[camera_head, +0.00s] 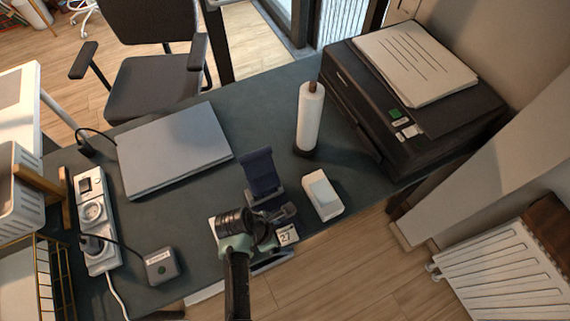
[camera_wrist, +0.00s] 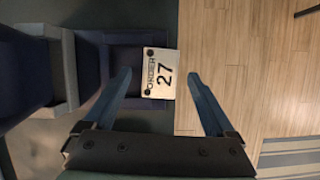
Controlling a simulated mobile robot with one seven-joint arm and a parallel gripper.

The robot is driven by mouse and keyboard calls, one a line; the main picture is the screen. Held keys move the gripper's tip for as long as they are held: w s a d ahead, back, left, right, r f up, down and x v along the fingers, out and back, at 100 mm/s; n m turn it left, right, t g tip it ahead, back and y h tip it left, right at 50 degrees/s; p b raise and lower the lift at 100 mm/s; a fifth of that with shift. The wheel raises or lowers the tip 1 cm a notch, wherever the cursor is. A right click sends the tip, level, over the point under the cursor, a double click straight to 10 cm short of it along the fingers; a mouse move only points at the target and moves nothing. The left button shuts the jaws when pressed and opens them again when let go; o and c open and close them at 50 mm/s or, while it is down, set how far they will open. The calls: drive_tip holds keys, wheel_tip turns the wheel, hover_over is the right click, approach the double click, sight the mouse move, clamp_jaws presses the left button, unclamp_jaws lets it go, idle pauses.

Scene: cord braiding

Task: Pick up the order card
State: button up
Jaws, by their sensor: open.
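The order card (camera_head: 287,236) is a small white card printed "ORDER 27", near the table's front edge. In the wrist view the card (camera_wrist: 160,75) lies between my finger lines, with the dark blue stand to its left and wooden floor to its right. My gripper (camera_wrist: 160,82) is open, with one finger on each side of the card. I cannot tell the height gap or whether the fingers touch it. In the head view my gripper (camera_head: 278,222) is beside the card and partly covers it. The blue stand (camera_head: 262,174) is just behind the gripper.
A white box-like item (camera_head: 322,194) stands close on the right, and a paper roll on a holder (camera_head: 310,118) farther back. A closed laptop (camera_head: 174,148), power strip (camera_head: 93,215) and small grey box (camera_head: 162,266) are left. A printer (camera_head: 400,100) fills the back right.

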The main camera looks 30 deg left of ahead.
clamp_jaws()
idle(0.4)
